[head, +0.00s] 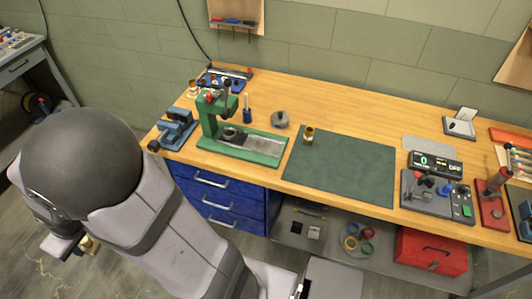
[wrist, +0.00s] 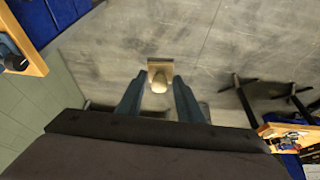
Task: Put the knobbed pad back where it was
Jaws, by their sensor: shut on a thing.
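The knobbed pad, a tan square plate with a pale rounded knob (wrist: 159,74), sits between the two fingertips of my gripper (wrist: 159,82) in the wrist view. My gripper is shut on it. In the head view my gripper (head: 78,243) is at the lower left, off the bench and over the floor, with a small brass-coloured part of the pad (head: 89,246) showing. My arm hides part of the gripper there. I cannot tell from these frames which place on the bench the pad came from.
The wooden bench (head: 330,90) holds a green press (head: 240,146), a blue vise (head: 177,131), a grey knobbed piece (head: 280,119) and a dark green mat (head: 345,170) with a brass cylinder (head: 308,136) on it. A control box (head: 437,192) stands right. Much of the mat is clear.

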